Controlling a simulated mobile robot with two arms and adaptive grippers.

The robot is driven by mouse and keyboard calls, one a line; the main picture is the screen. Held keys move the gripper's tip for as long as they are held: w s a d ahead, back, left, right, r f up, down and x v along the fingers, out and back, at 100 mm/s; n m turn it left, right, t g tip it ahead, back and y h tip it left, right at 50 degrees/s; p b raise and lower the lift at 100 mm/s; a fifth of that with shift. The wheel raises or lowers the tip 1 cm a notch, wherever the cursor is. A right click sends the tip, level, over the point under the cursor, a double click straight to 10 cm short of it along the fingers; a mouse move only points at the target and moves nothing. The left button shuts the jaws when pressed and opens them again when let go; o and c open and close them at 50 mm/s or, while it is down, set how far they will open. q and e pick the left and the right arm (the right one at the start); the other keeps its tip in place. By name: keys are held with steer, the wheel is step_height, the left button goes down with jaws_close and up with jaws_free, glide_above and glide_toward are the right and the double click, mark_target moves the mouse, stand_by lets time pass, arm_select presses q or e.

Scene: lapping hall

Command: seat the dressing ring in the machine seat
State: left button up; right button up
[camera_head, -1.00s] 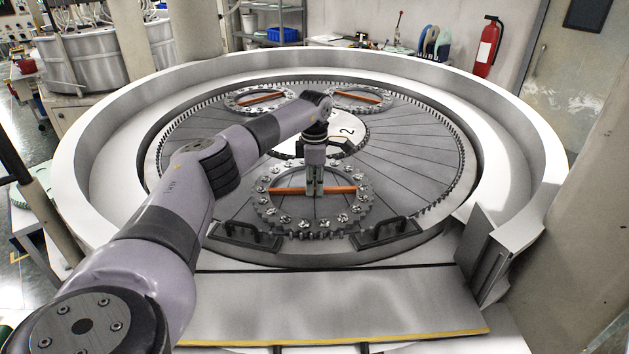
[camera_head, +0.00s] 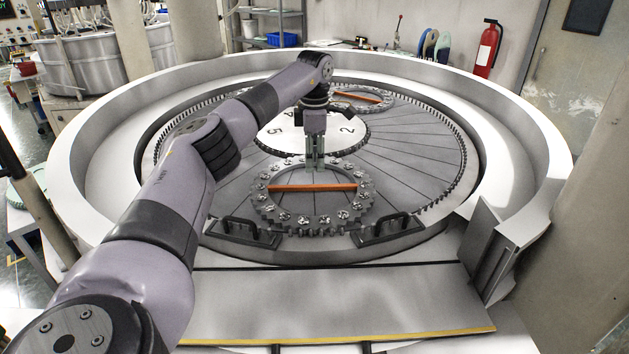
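The dressing ring (camera_head: 266,208), a grey toothed ring with an orange bar (camera_head: 335,187) across it and round metal pieces on it, lies flat at the front of the machine's round plate (camera_head: 415,165). It sits between two black-handled blocks; I cannot tell how fully it is seated. My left gripper (camera_head: 315,167) points down above the ring's far side, apart from the orange bar, with a narrow gap between its fingers and nothing held. My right gripper is out of view.
A wide pale rim (camera_head: 522,140) surrounds the plate. Black-handled blocks (camera_head: 248,232) stand left and right (camera_head: 392,230) of the ring. A numbered white disc (camera_head: 335,128) is at the centre, and another barred ring (camera_head: 360,98) lies behind. A flat ledge (camera_head: 330,305) in front is clear.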

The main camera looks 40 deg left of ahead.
arm_select(q)
steer(key=shift+r+b, duration=0.35)
steer(key=shift+r, duration=2.05)
